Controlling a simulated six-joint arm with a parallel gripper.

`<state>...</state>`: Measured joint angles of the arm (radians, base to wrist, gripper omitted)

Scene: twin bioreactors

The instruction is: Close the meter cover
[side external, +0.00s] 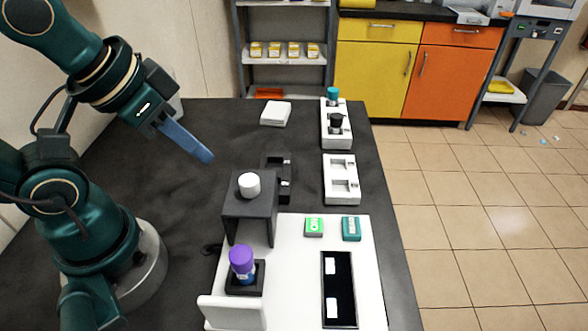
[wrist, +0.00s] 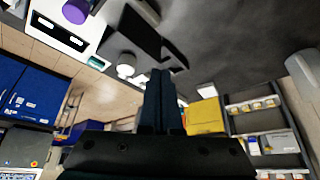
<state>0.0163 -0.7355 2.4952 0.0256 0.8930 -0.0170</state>
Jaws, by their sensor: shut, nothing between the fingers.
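My gripper (side external: 203,154) is shut and empty, in the air above the dark table, left of and beyond the dark stand. In the wrist view its blue fingers (wrist: 160,88) are together. A white device (side external: 288,270) lies at the front of the table. A white upright panel (side external: 232,312) stands at its near left edge; it may be the meter cover, but I cannot tell for sure. A purple-capped bottle (side external: 243,264) stands in a black holder just behind that panel. My gripper is well apart from all of these.
A dark stand (side external: 248,210) with a white cap (side external: 249,185) on top rises behind the bottle. White trays (side external: 341,180) (side external: 335,138) line the right side; the far one holds a teal-capped and a black-capped item. A white box (side external: 275,113) lies at the back. The table's back left is clear.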

